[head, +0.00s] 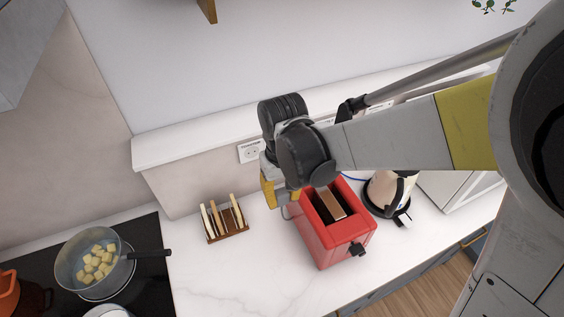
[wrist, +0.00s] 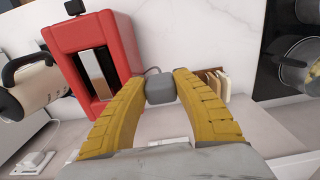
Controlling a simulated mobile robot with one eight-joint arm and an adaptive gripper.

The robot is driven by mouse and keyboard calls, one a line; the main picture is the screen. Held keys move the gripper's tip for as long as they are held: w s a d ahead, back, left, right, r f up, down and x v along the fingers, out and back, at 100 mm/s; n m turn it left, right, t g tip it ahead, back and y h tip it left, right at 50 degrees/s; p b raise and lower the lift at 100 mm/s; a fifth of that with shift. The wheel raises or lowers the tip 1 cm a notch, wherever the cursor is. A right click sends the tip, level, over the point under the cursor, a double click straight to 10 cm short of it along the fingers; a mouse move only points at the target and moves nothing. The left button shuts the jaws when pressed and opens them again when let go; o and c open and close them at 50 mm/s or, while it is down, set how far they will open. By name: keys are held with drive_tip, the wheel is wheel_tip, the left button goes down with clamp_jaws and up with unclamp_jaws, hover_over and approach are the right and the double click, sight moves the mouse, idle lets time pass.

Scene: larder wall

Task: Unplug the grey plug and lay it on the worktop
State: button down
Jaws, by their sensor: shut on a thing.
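The grey plug (wrist: 160,88) is between my two yellow fingertips in the wrist view. My gripper (wrist: 161,86) is shut on it, and a thin grey cord runs from it toward the red toaster (wrist: 112,62). In the head view my gripper (head: 281,197) is beside the toaster (head: 311,236), with the plug mostly hidden by the fingers. The labelled wall socket (head: 251,152) shows a bare face with its holes visible, apart from the gripper. The white marbled worktop (head: 215,277) lies below; the exact gap to it is hard to tell.
A toast rack (head: 228,236) with slices stands left of my gripper. A cream kettle (head: 382,190) stands right of the toaster. A pan of cubes (head: 93,264) sits on the black hob at left. Worktop in front of the rack is clear.

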drive_tip(key=shift+s+d, duration=0.4)
drive_tip(key=shift+s, duration=0.45)
drive_tip(key=shift+s+d, duration=0.4)
drive_tip(key=shift+s, duration=0.45)
drive_tip(key=b, duration=1.6)
hover_over(277, 238)
wheel_tip(277, 238, down, 17)
wheel_tip(277, 238, down, 10)
drive_tip(key=shift+r+b, duration=0.1)
drive_tip(key=shift+b, duration=1.05)
drive_tip(key=shift+f+b, duration=0.55)
drive_tip(key=shift+b, duration=0.05)
drive_tip(key=shift+f, duration=0.1)
